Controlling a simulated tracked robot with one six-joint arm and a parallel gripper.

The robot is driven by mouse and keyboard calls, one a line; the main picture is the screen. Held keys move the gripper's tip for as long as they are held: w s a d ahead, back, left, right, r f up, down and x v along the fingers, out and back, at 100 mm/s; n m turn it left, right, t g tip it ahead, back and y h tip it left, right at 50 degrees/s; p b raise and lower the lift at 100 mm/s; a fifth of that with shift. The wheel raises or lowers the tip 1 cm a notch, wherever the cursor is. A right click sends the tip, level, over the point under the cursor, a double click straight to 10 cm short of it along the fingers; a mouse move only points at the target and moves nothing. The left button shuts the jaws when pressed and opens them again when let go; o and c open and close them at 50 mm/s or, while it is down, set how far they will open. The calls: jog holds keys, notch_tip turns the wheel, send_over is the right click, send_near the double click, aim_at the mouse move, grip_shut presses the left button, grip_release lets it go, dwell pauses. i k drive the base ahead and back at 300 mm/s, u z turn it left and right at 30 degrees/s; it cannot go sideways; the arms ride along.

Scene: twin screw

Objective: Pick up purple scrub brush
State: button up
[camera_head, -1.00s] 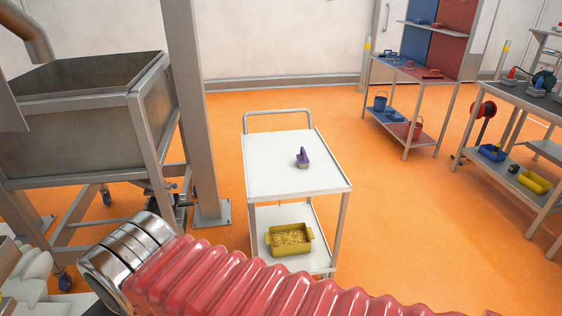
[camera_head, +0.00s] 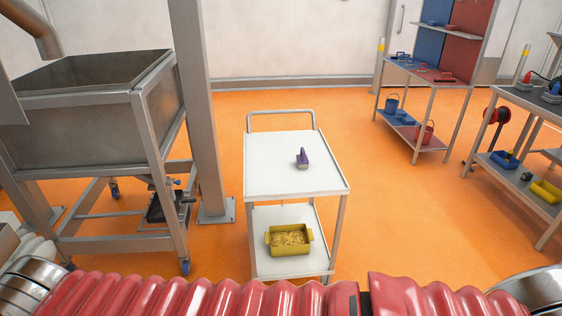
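The purple scrub brush (camera_head: 302,158) stands on the white top shelf of a trolley (camera_head: 270,178), a little right of the shelf's middle. It has a purple handle on top and a pale lower part. Nothing touches it. My gripper is not in view. A red ribbed hose crosses the bottom of the picture, in front of the trolley's foot.
A yellow tub (camera_head: 289,240) with yellowish contents sits on the trolley's lower shelf. A steel hopper (camera_head: 95,110) and a column (camera_head: 201,110) stand left. A blue and red tool bench (camera_head: 430,75) and another bench (camera_head: 520,100) stand right. Orange floor (camera_head: 390,210) is open right of the trolley.

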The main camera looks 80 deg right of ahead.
aim_at(302, 162)
jog(key=u, duration=0.95)
jog(key=k, duration=2.35)
jog(key=z, duration=1.35)
